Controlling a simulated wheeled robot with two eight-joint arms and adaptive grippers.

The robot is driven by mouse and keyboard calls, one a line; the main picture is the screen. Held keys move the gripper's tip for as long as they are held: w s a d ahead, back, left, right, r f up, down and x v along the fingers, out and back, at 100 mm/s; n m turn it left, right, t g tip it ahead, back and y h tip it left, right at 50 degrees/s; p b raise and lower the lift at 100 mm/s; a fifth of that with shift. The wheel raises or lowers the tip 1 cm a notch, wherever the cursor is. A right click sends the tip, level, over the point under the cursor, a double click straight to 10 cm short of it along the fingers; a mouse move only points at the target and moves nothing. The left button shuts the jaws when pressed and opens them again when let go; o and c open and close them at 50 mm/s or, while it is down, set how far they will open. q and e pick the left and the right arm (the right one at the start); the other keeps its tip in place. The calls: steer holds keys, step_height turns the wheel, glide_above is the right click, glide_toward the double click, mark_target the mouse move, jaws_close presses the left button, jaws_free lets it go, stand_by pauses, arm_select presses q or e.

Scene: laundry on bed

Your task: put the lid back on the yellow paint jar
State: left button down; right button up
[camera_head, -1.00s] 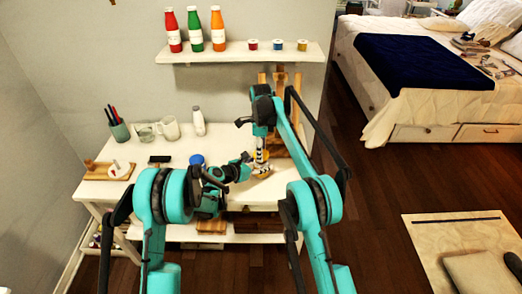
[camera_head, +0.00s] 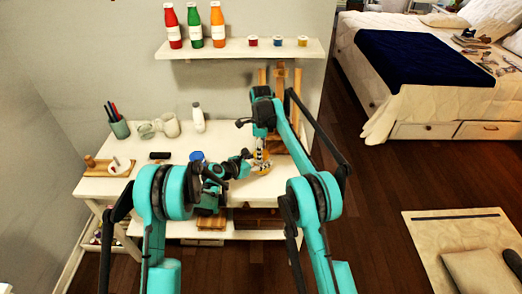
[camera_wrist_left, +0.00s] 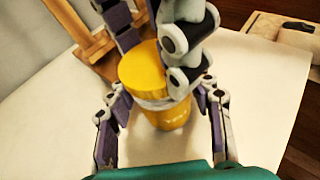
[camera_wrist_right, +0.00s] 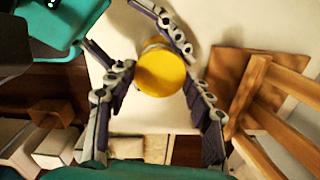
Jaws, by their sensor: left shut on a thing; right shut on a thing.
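The yellow paint jar (camera_wrist_left: 170,118) stands upright in the left wrist view, with a yellow lid (camera_wrist_left: 143,68) at its top. A pale band shows between lid and jar body; I cannot tell whether the lid is fully seated. My left gripper (camera_wrist_left: 160,104) is shut on the jar, its fingers on either side of the body. My right gripper (camera_wrist_right: 160,88) comes from above and is shut on the lid (camera_wrist_right: 160,73), which fills the space between its fingers. In the head view both grippers meet at the right side of the white table, partly hiding the jar.
A wooden easel (camera_head: 297,105) stands close behind the grippers. A blue-topped jar (camera_head: 196,157), a white bottle (camera_head: 198,118), mugs (camera_head: 171,125) and a pen cup (camera_head: 119,128) stand on the table (camera_head: 150,188). A shelf (camera_head: 240,51) with bottles hangs above.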

steer(key=shift+f, duration=0.45)
steer(key=shift+f, duration=0.25)
steer(key=shift+c, duration=0.5)
steer(key=shift+s+r+t, duration=0.35)
steer(key=shift+r+t, duration=0.05)
steer(key=shift+r, duration=0.1)
steer(key=shift+c, duration=0.7)
steer(key=shift+w+d, duration=0.1)
steer(key=shift+d, duration=0.05)
steer(key=shift+w+d+r+g, duration=0.15)
steer(key=shift+d+g, duration=0.05)
steer(key=shift+g, duration=0.3)
